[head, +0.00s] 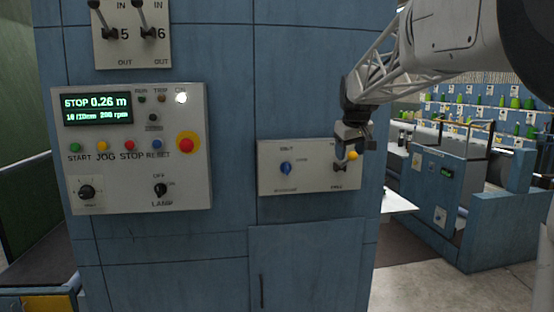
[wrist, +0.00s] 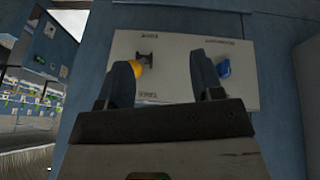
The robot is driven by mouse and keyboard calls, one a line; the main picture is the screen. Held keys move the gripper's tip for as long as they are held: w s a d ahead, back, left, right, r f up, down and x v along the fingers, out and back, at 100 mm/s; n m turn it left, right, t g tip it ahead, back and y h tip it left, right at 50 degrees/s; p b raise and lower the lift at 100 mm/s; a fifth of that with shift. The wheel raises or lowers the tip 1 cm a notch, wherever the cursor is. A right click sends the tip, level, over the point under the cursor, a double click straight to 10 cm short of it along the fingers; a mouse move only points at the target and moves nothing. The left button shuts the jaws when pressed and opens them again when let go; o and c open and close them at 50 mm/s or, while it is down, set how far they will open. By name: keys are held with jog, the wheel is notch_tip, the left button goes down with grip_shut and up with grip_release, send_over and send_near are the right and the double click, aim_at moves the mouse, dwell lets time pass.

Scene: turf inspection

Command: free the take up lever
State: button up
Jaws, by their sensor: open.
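A small white panel (head: 308,178) on the blue cabinet carries a blue knob (head: 286,168) at left and a yellow-tipped lever (head: 352,155) at right. Its labels are too small to read surely, so I cannot tell for certain which control is the take up lever. My gripper (head: 354,141) is at the panel's upper right, beside the yellow tip. In the wrist view my gripper (wrist: 164,72) is open, with its fingers apart in front of the panel. The yellow tip (wrist: 136,66) shows close to the left finger, partly hidden; the blue knob (wrist: 223,67) lies just beyond the right finger. Contact is unclear.
A control box (head: 135,150) with a lit display reading STOP 0.26 m, several buttons and a red mushroom button (head: 187,143) is at left. Two black levers (head: 128,18) marked 5 and 6 are above. A blue machine (head: 440,180) stands at right behind open floor.

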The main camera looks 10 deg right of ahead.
aim_at(352, 154)
jog(key=w+d, duration=0.1)
jog(key=w, duration=0.1)
jog(key=w+d+r, duration=0.1)
jog(key=w+d, duration=0.2)
jog(key=w, duration=0.1)
jog(key=shift+d+r, duration=0.15)
jog(key=shift+r, duration=0.05)
jog(key=shift+w+f, duration=0.1)
jog(key=shift+f, duration=0.1)
jog(key=shift+x, duration=3.75)
jog(key=shift+w, duration=0.15)
jog(key=shift+c, duration=0.2)
grip_shut()
